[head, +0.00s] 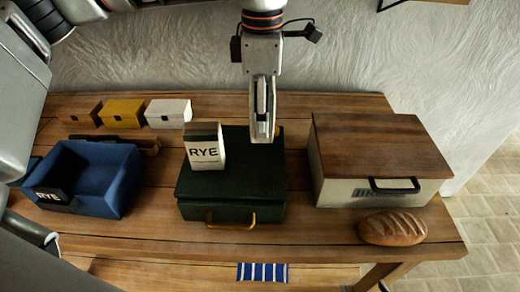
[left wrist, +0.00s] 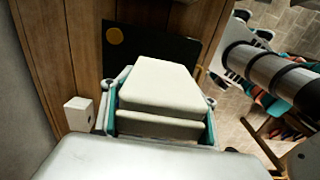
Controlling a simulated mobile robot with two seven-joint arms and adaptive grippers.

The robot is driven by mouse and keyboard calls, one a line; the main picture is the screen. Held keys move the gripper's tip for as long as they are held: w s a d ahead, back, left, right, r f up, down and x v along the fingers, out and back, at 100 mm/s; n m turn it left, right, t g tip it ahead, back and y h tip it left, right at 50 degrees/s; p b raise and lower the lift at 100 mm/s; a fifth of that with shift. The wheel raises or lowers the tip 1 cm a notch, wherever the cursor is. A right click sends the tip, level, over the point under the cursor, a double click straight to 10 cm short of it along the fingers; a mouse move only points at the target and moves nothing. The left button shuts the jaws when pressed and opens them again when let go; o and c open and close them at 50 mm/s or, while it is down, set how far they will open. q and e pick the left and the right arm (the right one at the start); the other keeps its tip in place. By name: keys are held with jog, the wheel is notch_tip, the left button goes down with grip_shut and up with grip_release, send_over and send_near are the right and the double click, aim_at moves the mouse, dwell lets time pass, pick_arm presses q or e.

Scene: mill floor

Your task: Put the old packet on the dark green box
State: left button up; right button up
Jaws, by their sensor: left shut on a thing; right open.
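The dark green box (head: 235,205) stands mid-table with its lid down and a gold handle in front. A white packet with a black RYE label (head: 207,150) stands upright on its lid, at the back left. My right gripper (head: 262,132) is open and empty, pointing down over the lid, right of that packet. My left gripper (left wrist: 160,108) is shut on a plain cream packet (left wrist: 160,85), its teal pads on both sides. The green box's lid (left wrist: 150,48) shows beyond it. The held packet's label is not visible, and I cannot make it out in the head view.
A blue open bin (head: 115,185) marked RYE is at left. Small brown (head: 80,115), yellow (head: 122,112) and white (head: 168,112) boxes line the back. A wood-lidded white box (head: 345,190) and a loaf (head: 392,228) are at right. A striped cloth (head: 262,272) lies below.

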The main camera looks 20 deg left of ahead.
pick_arm(q)
notch_tip(320, 180, down, 11)
jog(key=shift+r, duration=0.15)
dwell(0.4)
jog(key=o, duration=1.5)
jog(key=shift+f, duration=0.2)
notch_tip(320, 180, up, 12)
jog(key=shift+r, duration=0.2)
